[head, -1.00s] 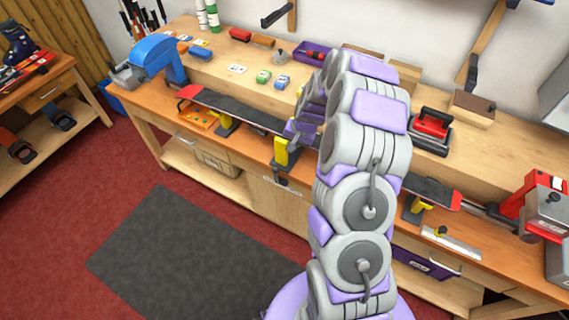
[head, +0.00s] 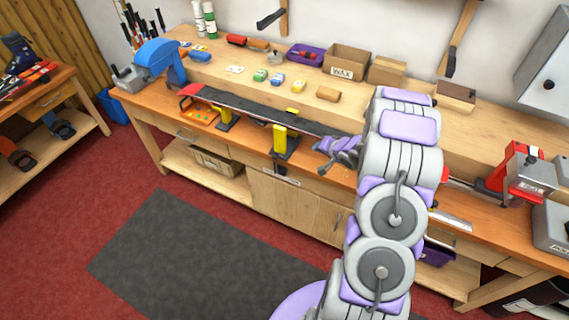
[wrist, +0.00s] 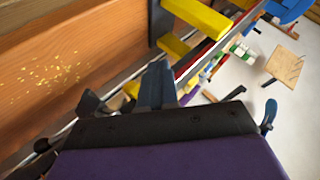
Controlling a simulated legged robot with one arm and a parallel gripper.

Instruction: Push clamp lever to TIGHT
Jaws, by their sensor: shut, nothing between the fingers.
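A yellow clamp (head: 281,138) stands at the bench's front edge under the long dark board (head: 262,118). A short dark part (head: 281,164), perhaps its lever, hangs below, just above a small white label (head: 280,177) too small to read. My gripper (head: 325,158) is shut and empty, right of this clamp and apart from it, over the front of the bench. In the wrist view, my closed fingers (wrist: 156,86) point towards yellow clamp parts (wrist: 198,16) near the top. I cannot tell the lever's setting.
The board runs lengthwise along the bench (head: 205,163). Another yellow clamp (head: 226,117) is further left. A blue vise (head: 158,58) stands at the left end, a red vise (head: 520,172) at the right. Wax box (head: 346,60) and small blocks lie behind. Floor in front is clear.

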